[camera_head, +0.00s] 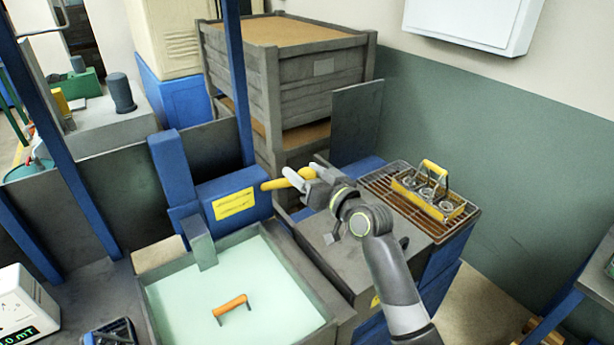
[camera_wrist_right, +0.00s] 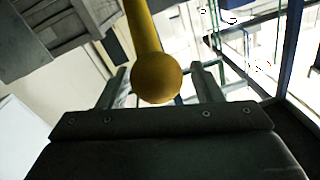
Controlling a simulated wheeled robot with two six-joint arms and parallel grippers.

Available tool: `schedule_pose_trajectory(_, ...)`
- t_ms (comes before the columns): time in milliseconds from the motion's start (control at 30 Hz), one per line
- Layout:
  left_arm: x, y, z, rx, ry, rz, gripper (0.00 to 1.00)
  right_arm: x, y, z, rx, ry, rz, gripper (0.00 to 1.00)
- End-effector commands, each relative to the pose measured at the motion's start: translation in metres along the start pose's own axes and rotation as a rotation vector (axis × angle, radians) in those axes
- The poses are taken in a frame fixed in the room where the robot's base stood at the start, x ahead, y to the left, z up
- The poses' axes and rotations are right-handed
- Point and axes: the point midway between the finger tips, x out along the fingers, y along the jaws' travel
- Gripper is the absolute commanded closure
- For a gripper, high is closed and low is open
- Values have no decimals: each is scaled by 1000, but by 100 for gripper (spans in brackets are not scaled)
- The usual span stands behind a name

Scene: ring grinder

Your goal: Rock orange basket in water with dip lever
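The dip lever (camera_head: 277,184) is a yellow bar with a round knob, sticking out to the right from a blue housing with a yellow label (camera_head: 234,204). My right gripper (camera_head: 303,177) is at the lever's free end. In the right wrist view the knob (camera_wrist_right: 157,79) sits between the two spread fingers, with a visible gap on each side. The orange basket shows only as its orange handle (camera_head: 231,305) above the pale green water (camera_head: 180,305) in the tank; its body is hidden. My left gripper is not in view.
A wire rack (camera_head: 385,195) at the right holds a basket with a yellow handle (camera_head: 429,190) and several glass-like round pieces. Wooden crates (camera_head: 290,75) stand behind. A dark and blue object (camera_head: 110,332) and a white meter (camera_head: 22,305) are at the lower left.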

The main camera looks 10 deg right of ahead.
Motion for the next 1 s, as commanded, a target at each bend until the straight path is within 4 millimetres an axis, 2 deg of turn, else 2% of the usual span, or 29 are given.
schedule_pose_trajectory(333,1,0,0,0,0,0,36,-2,2,4,1,-8,3,36)
schedule_pose_trajectory(467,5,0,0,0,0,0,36,-12,3,6,1,-8,4,36)
schedule_pose_trajectory(667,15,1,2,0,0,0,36,-43,3,7,-2,-9,5,36)
schedule_pose_trajectory(1000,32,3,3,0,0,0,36,-112,2,6,-5,-9,4,36)
